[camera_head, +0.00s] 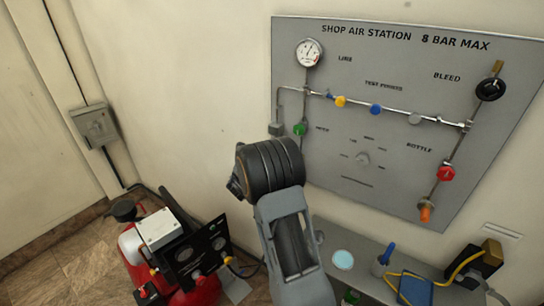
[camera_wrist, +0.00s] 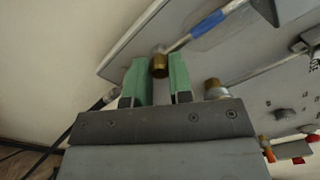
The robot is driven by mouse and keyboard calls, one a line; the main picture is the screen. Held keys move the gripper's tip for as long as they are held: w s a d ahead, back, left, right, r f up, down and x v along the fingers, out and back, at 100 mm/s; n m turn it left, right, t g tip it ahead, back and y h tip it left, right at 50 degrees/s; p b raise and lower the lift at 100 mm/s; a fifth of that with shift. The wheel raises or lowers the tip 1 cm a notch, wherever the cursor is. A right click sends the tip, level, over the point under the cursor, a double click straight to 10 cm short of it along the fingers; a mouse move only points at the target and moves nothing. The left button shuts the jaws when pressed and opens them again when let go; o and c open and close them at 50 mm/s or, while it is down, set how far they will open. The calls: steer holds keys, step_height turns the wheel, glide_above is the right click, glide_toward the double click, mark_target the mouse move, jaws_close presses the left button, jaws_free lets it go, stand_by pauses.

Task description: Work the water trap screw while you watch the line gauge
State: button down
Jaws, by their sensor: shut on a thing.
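In the wrist view my gripper (camera_wrist: 160,78), with green fingers, is shut on a small brass cylindrical piece (camera_wrist: 160,65). It looks like the water trap screw, at the end of a pipe with a blue sleeve (camera_wrist: 207,23). In the head view my arm covers the gripper and the screw. The line gauge (camera_head: 308,52), a round white dial, is at the panel's upper left and unobstructed. Its needle shows, but the scale is too small to read.
A red compressor (camera_head: 203,291) stands lower left. A grey shelf below holds a blue notebook (camera_head: 415,290).

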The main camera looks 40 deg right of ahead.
stand_by(0.4)
steer(key=c, duration=1)
jaws_free()
steer(key=b+v, duration=0.2)
steer(key=v, duration=1.1)
steer(key=shift+s+a, duration=0.15)
steer(key=shift+a, duration=0.2)
